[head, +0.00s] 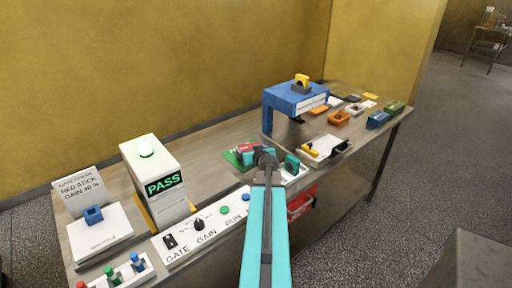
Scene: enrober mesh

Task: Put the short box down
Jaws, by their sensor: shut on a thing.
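My gripper (248,155) is at the middle of the bench, at the end of my teal arm. It is shut on a small red piece (243,147), which seems to be the short box; the wrist and fingers hide part of it. The piece is over or on a green mat (233,158); I cannot tell whether it touches the mat. A teal-green block (292,163) shows just right of my wrist, near a white tray or plate.
A blue stand (296,98) with a yellow-topped part is behind right. A white tray (325,150) and several coloured boxes lie on the right. A control panel (203,226) and a PASS unit (158,175) stand left. A red bin (301,203) hangs below the front edge.

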